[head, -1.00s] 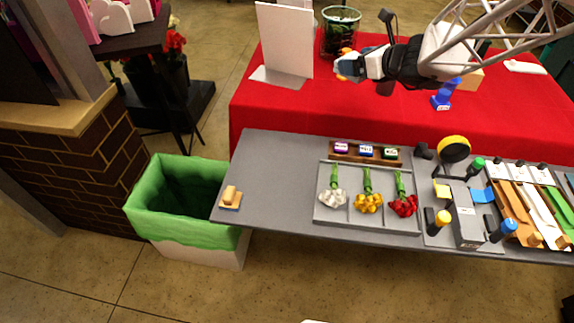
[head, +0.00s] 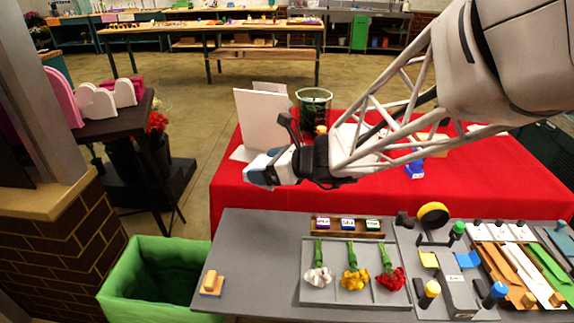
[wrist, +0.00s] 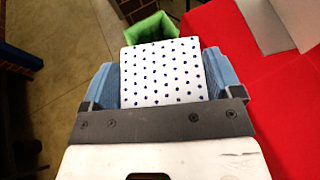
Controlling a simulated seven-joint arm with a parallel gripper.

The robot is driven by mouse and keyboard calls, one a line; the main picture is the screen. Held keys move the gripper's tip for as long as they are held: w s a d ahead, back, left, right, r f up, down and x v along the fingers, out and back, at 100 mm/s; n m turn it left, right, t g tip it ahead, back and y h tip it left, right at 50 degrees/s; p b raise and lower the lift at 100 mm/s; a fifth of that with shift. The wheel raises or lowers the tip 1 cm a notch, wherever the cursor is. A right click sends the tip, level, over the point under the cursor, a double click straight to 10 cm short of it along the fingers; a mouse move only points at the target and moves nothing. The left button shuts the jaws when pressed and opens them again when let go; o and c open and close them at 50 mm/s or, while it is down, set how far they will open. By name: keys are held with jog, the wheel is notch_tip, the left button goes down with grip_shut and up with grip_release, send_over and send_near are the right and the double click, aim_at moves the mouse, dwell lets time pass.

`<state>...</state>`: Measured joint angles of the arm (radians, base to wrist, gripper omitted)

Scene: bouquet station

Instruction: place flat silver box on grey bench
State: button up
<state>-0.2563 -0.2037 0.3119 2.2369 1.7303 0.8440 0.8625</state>
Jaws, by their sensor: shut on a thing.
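My gripper (head: 260,172) is above the front left of the red table, beyond the grey bench (head: 255,245) in the head view. In the wrist view my gripper (wrist: 163,75) has its blue fingers shut on the two sides of a flat box (wrist: 163,72). The box's visible face is pale, white to silver, with rows of dark blue dots. In the head view the box is too small and too covered by the gripper to make out. The bench's left part is mostly bare.
A wooden block on a small blue-edged base (head: 212,284) sits at the bench's left edge. A flower tray (head: 340,297) and a wooden label rack (head: 347,233) fill its middle; tools lie to the right. A green-lined bin (head: 135,290) stands at left. A white board (head: 262,117) stands on the red table.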

send_over(271, 242)
notch_tip(271, 242, down, 14)
dwell(0.5)
jog(key=shift+f, duration=2.85)
jog(key=shift+f, duration=2.05)
jog(key=shift+f, duration=0.15)
jog(key=o, duration=0.8)
